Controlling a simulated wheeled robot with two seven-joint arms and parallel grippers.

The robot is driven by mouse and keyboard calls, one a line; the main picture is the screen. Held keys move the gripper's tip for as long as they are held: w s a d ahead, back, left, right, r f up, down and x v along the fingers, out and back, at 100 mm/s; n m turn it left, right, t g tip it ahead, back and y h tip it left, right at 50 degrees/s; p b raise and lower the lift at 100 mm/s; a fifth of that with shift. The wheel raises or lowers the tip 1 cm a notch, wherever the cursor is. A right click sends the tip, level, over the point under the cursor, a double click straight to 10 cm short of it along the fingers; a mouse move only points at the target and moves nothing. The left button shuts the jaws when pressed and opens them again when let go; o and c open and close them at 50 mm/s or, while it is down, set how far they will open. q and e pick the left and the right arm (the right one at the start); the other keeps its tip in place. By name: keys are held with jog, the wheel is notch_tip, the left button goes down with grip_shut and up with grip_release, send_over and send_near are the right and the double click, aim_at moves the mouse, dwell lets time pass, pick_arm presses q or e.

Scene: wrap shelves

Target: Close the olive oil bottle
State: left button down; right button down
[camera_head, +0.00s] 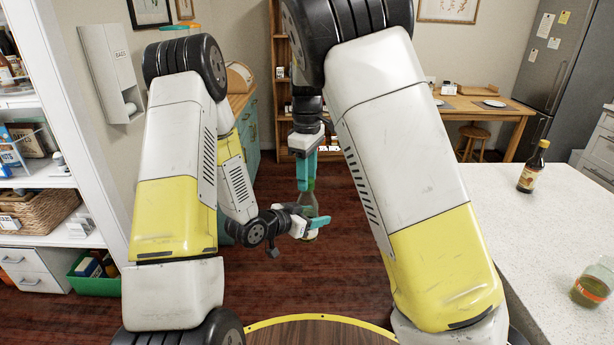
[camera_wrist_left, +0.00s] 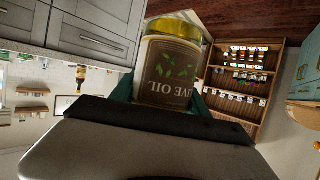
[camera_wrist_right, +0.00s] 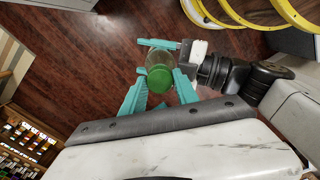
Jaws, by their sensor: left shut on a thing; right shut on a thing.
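The olive oil bottle (camera_head: 308,203) is held in the air, roughly upright, in the middle of the head view. My left gripper (camera_head: 307,228) is shut on its body from the side. In the left wrist view the bottle's label (camera_wrist_left: 168,72) appears upside down between the fingers. My right gripper (camera_head: 305,183) points down from above, at the bottle's top. In the right wrist view it is shut on the green cap (camera_wrist_right: 159,79), which lines up over the bottle. The fingers hide the joint between cap and neck, so I cannot tell whether the cap is seated.
A white counter (camera_head: 480,215) on the right bears a dark sauce bottle (camera_head: 533,168) and a glass jar (camera_head: 592,288). White shelves with a wicker basket (camera_head: 38,210) stand on the left, above a green crate (camera_head: 95,284). Open wooden floor lies around the bottle.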

jog(key=m, duration=0.5)
jog(key=shift+m, duration=0.3)
jog(key=m, duration=1.1)
jog(key=shift+m, duration=0.3)
jog(key=c, duration=0.9)
grip_release()
jog(key=shift+f, duration=0.1)
jog(key=shift+r, duration=2.3)
